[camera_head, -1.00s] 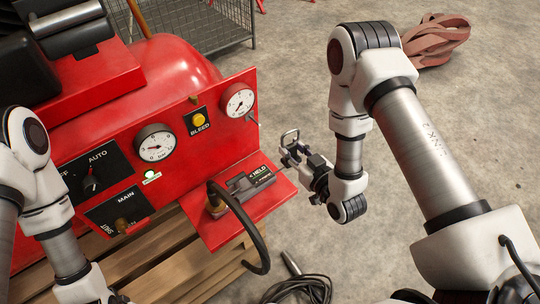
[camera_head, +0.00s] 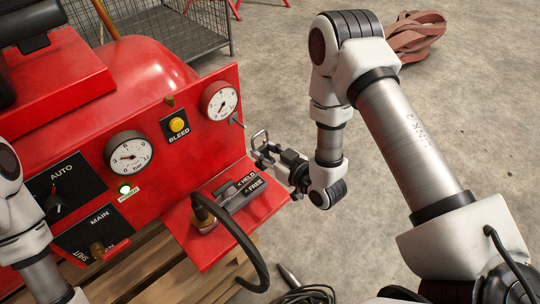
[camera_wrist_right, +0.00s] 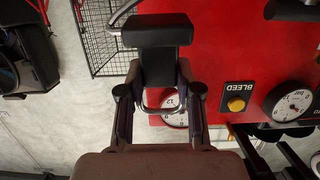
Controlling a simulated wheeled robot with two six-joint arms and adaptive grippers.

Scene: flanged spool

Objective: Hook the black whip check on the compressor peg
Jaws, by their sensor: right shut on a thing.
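The compressor peg (camera_head: 237,119) is a short metal pin sticking out of the red panel below the right-hand gauge. My right gripper (camera_head: 283,160) is shut on the black whip check, just right of the panel. The whip check's metal loop (camera_head: 253,134) points up toward the peg, slightly below and right of it, and looks apart from it. Where the fingers end and the black grip begins is hard to tell. My left gripper is out of the picture.
The red compressor panel carries gauges (camera_head: 129,155) and a yellow bleed button (camera_head: 178,125). A lever marked HELD and FREE (camera_head: 240,190) and a black hose (camera_head: 245,240) sit on its shelf. A coiled cable (camera_head: 305,294) lies on the floor. Open floor lies right.

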